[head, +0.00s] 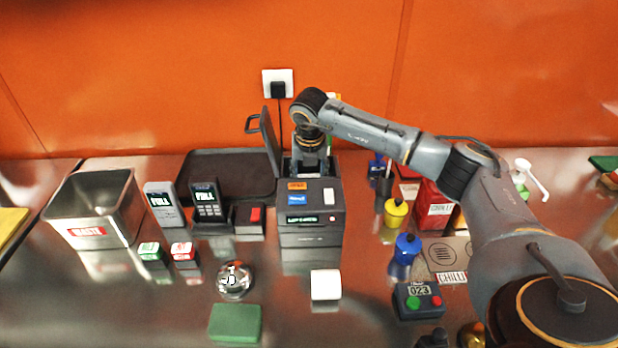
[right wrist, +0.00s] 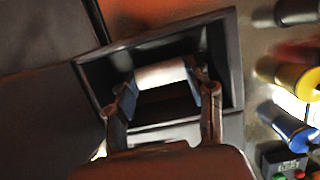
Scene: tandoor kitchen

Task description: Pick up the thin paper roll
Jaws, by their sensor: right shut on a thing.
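The thin paper roll (right wrist: 161,75) is white and lies across the open dark bay of the printer in the right wrist view. My right gripper (right wrist: 164,88) reaches down into the bay, with one finger at each end of the roll, shut on it. In the head view my right gripper (head: 308,150) is over the printer, its fingertips and the roll hidden inside. The dark printer (head: 312,214) stands mid-counter with its lid (head: 271,145) raised on the left side. My left gripper is not in view.
A dark tray (head: 232,172) lies behind. Yellow (head: 396,212) and blue (head: 405,250) bottles and a counter box (head: 419,299) stand right. A white block (head: 325,284) lies in front.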

